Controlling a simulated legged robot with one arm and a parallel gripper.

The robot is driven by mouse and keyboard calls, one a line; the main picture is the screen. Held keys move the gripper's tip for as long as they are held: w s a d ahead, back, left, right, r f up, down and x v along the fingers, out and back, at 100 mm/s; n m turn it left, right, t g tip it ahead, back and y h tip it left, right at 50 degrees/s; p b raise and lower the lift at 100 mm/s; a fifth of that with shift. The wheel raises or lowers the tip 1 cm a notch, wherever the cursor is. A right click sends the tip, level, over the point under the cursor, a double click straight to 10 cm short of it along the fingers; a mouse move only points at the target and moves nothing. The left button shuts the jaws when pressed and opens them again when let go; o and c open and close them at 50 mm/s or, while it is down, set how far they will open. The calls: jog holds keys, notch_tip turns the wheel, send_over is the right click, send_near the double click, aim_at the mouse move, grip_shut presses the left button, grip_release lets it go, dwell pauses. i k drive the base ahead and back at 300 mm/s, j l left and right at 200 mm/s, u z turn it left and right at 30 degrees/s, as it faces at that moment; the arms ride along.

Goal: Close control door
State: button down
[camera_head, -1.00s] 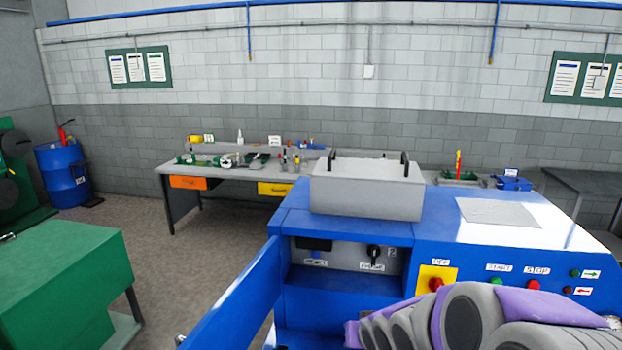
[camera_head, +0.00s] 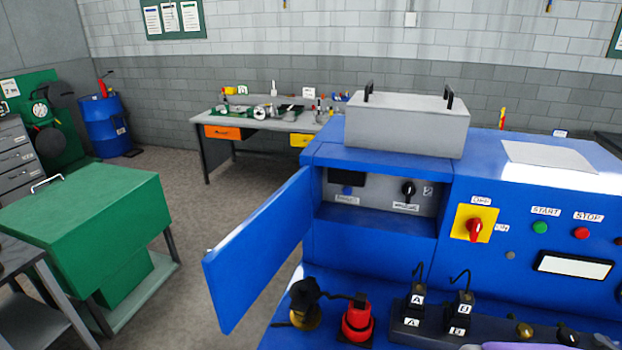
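The blue control door (camera_head: 262,248) stands wide open, swung out to the left of the blue machine (camera_head: 400,165). Its hinge side is at the left edge of the control recess. The recess shows a grey panel (camera_head: 378,193) with a black rotary knob (camera_head: 408,190) and a dark display. My gripper is not in view. Only a small purple and grey piece of my arm shows at the bottom edge, right of centre, apart from the door.
On the machine's front ledge stand a red item (camera_head: 357,322), a black-topped brass item (camera_head: 304,305) and a block with hooked pieces labelled A and B (camera_head: 436,308). A green cabinet (camera_head: 85,225) stands left of the door, with floor between them.

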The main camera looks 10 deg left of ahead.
aim_at(237, 270)
jog(key=j+z, duration=0.2)
jog(key=j, duration=0.45)
jog(key=j+z, duration=0.2)
jog(key=j, duration=0.45)
jog(key=j+z, duration=0.25)
jog(key=j, duration=0.35)
jog(key=k+j+z, duration=0.2)
jog(key=j, duration=0.4)
